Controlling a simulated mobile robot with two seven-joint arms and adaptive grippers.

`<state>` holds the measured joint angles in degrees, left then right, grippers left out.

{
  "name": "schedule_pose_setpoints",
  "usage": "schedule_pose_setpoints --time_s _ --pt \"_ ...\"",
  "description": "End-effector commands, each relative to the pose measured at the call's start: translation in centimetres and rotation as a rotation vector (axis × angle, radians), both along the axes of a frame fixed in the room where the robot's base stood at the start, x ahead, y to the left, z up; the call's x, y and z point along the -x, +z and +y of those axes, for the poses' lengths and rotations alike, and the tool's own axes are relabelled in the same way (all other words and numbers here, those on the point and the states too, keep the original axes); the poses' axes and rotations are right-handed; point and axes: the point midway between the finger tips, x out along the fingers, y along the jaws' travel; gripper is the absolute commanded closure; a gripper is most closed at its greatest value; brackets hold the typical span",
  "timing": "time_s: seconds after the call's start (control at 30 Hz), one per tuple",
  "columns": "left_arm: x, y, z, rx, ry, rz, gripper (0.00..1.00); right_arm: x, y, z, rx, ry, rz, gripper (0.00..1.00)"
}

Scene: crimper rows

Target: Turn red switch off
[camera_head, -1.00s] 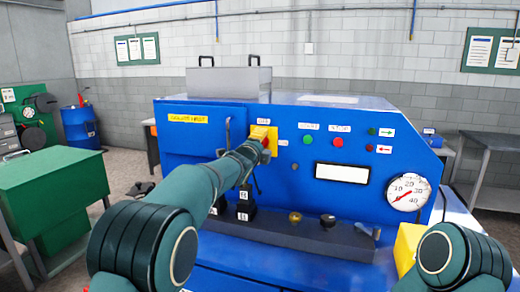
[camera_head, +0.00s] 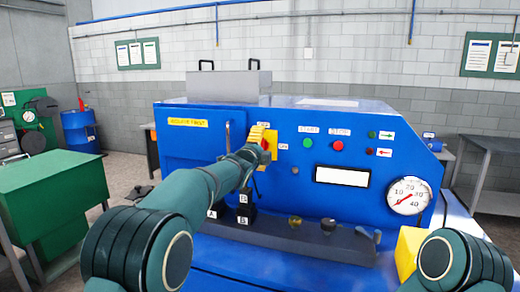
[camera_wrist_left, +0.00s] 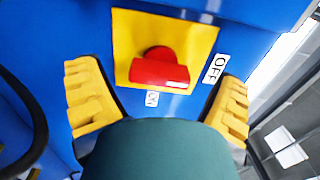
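The red switch (camera_head: 265,144) is a knob with a flat handle on a yellow plate (camera_wrist_left: 205,35) on the front of the blue machine. In the left wrist view the red switch (camera_wrist_left: 160,70) shows from close up. An OFF label (camera_wrist_left: 215,68) is to its right and an ON label (camera_wrist_left: 152,98) below it. The handle lies roughly across the picture. My left gripper (camera_head: 257,142) is at the switch. Its yellow fingers are spread on either side, apart from the knob. My right gripper is out of view; only part of my right arm shows.
Green and red buttons (camera_head: 338,145), small lamps and a pressure gauge (camera_head: 409,196) are to the right on the panel. A ledge with small knobs (camera_head: 295,221) lies below. A black cable (camera_wrist_left: 22,105) curves left of the gripper. A green cabinet (camera_head: 55,190) stands at left.

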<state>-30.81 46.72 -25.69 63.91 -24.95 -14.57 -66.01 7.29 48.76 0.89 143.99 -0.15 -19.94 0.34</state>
Motion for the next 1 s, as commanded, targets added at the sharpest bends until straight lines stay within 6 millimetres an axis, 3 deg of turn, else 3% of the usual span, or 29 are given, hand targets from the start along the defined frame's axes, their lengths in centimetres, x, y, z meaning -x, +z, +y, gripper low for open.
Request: schedule_pose_setpoints --time_s 0.27,0.47,1.0 --pt "0.0 0.0 0.0 -0.001 0.000 0.000 0.08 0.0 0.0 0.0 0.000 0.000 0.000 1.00" --pt "1.1 0.1 0.2 -0.003 -0.002 -0.001 0.08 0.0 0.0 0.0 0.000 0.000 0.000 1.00" --pt "8.9 0.0 2.9 0.002 -0.001 0.001 0.08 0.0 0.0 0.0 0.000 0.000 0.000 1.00"
